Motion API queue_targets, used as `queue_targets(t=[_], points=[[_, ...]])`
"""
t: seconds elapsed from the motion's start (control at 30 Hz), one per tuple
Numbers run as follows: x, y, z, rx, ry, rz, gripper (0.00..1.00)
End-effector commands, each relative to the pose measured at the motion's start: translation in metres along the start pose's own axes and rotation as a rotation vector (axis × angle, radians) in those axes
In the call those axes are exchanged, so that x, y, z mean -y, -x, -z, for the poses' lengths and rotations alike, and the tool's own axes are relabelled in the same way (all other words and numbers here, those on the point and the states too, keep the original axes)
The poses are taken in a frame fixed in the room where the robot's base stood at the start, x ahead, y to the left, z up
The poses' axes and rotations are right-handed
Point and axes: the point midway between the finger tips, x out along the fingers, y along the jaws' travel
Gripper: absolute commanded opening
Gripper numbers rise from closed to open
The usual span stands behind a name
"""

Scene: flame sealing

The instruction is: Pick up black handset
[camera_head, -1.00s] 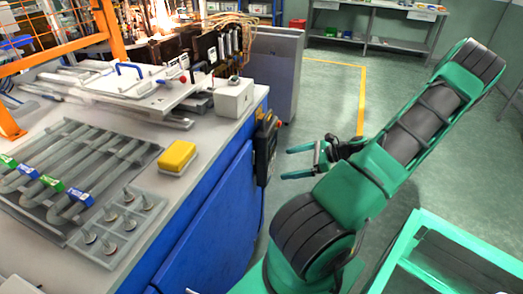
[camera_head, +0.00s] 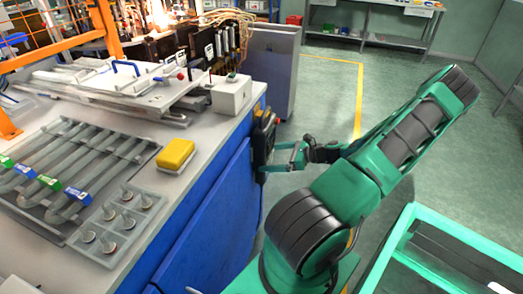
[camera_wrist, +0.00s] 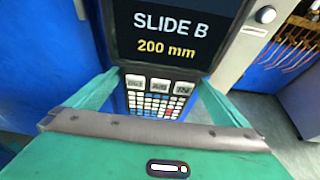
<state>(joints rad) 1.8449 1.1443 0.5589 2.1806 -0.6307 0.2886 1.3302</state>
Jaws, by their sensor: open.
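The black handset (camera_head: 263,136) hangs upright on the end face of the blue workbench. In the wrist view its dark screen (camera_wrist: 170,28) reads "SLIDE B 200 mm", above a keypad of small keys. My gripper (camera_head: 268,157) is open, its two green fingers pointing left at the lower part of the handset. In the wrist view the gripper (camera_wrist: 155,98) has one finger on each side of the keypad. I cannot tell whether either finger touches it.
The workbench top (camera_head: 205,128) carries a yellow box (camera_head: 176,155), a white box (camera_head: 232,95) and a rack of grey pipes. A grey cabinet (camera_head: 272,60) stands behind the handset. A green-framed table (camera_head: 400,225) is at the lower right. The floor behind my arm is clear.

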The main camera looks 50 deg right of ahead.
Motion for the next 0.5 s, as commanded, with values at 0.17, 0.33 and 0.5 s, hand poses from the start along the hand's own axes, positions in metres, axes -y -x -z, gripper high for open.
queue_targets(t=[0.17, 0.33, 0.5], points=[[0.000, -0.017, 0.000, 0.000, 0.000, 0.000, 1.00], [0.000, -0.020, 0.000, -0.001, 0.001, 0.001, 1.00], [0.000, -0.020, 0.000, -0.001, 0.001, 0.000, 0.83]])
